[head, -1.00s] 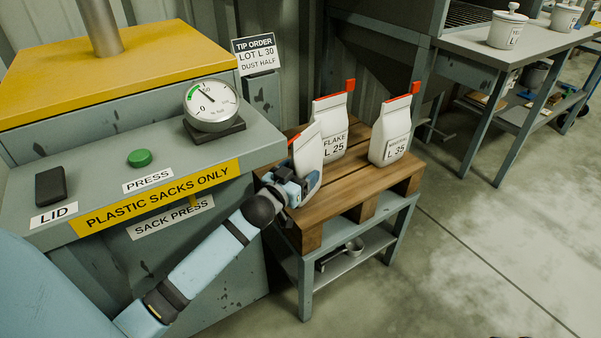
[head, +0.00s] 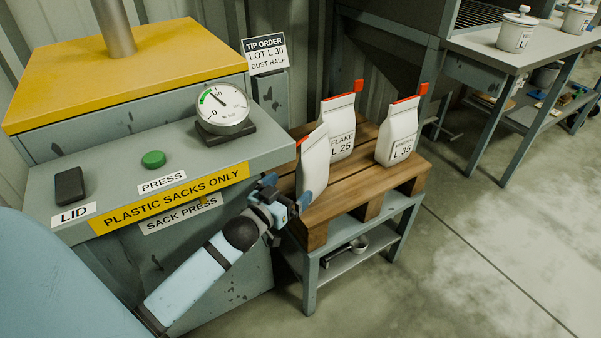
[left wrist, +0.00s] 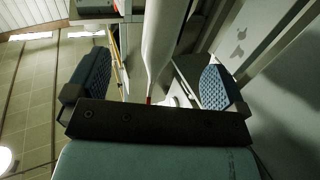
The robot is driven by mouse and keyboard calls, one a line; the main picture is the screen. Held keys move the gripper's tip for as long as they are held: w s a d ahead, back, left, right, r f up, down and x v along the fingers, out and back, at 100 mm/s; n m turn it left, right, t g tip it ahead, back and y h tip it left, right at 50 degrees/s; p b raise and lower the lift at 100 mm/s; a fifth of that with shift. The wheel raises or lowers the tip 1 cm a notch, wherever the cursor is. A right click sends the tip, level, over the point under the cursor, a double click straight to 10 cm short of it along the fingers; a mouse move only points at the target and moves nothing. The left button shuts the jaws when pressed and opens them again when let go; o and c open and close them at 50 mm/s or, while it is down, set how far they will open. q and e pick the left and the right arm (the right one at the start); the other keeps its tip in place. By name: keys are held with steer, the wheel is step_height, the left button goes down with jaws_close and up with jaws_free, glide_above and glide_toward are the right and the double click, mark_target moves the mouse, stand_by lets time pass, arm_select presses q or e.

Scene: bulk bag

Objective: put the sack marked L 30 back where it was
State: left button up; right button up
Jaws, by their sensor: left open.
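A white sack with a red top (head: 313,160) stands on the left front part of the wooden pallet (head: 365,190); its marking is not readable from here. My left gripper (head: 287,192) is open just left of this sack, jaws towards it. In the left wrist view the white sack (left wrist: 160,40) shows beyond and between the two spread blue finger pads (left wrist: 152,85); I cannot tell whether either touches it. A sack marked FLAKE L 25 (head: 342,127) stands behind it, and a sack marked L 35 (head: 398,135) stands to the right. My right gripper is out of view.
The sack press (head: 130,180) with gauge (head: 222,108) and green button (head: 153,159) is close on the left. A sign (head: 265,55) reads TIP ORDER, LOT L 30, DUST HALF. The pallet rests on a low stand (head: 350,262). A bench (head: 530,60) with pots is at right.

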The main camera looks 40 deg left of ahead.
arm_select(q)
steer(key=s+d+r+m+g+h, duration=0.1)
steer(key=s+d+r+h, duration=0.2)
steer(key=s+d, duration=0.2)
steer(key=s+d+r+m+g+h, duration=0.1)
steer(key=s+d+r+h, duration=0.2)
steer(key=d, duration=0.9)
steer(key=s+d+r+m+g+h, duration=0.1)
steer(key=s+d+r+h, duration=0.2)
steer(key=s+d, duration=0.4)
steer(key=shift+d+r+m+p, duration=0.35)
steer(key=shift+d+r+m, duration=0.05)
steer(key=shift+d+r, duration=0.35)
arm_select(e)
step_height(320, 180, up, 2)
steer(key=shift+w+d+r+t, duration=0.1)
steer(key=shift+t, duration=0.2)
